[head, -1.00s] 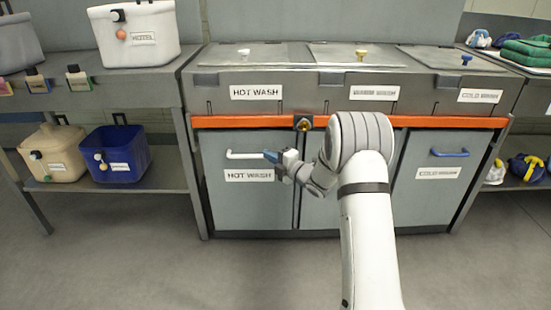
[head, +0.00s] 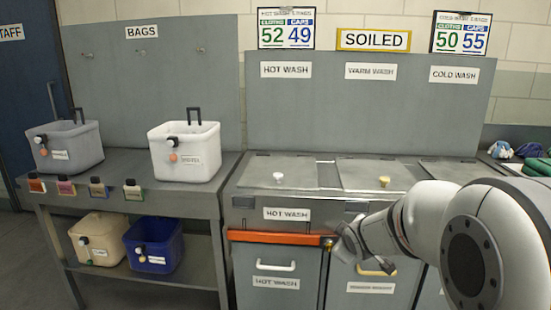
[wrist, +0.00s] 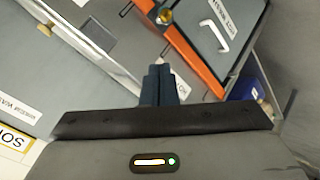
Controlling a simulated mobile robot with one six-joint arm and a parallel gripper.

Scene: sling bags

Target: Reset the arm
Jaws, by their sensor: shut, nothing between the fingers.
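My gripper shows in the wrist view (wrist: 163,84) with its two dark blue fingers pressed together and nothing between them. In the head view my white and grey arm reaches in from the right, and its end is in front of the washing unit, near the brass knob (head: 328,243) on the orange bar (head: 275,238). The fingers are hard to make out in the head view. The hot wash door (head: 275,275) with its white handle (head: 276,266) is closed, left of my gripper. My arm hides much of the cold wash section.
A grey table (head: 130,192) at the left holds a grey bin (head: 68,145), a white bin (head: 184,152) and several small labelled blocks. A beige bin (head: 97,240) and a blue bin (head: 153,245) stand on its lower shelf. Closed lids top the washing unit.

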